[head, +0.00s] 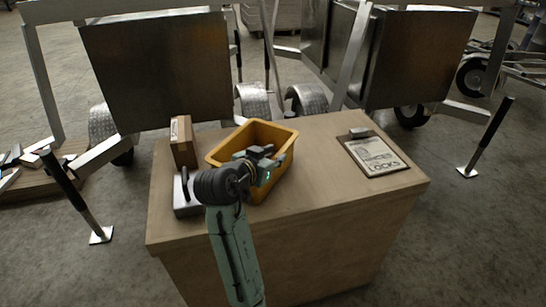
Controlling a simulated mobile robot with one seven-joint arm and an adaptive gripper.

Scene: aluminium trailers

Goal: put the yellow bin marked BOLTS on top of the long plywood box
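A yellow bin (230,143) sits upright on top of a large tan wooden bench (330,215). No BOLTS marking shows on the sides I can see. A small brown wood-coloured box (183,142) with a pale label stands left of the bin on the same top; it may be the plywood box, but I cannot tell. My gripper (268,160) is in front of the bin and overlaps its near right side and opening. My arm and gripper hide part of the bin. I cannot tell whether the fingers touch it or how far apart they are.
A clipboard (374,156) lies at the bench's right. A grey metal piece (186,192) lies at its left front, beside my arm. Trailers (155,70) stand close behind, with jack legs (487,138) either side. The bench top between bin and clipboard is clear.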

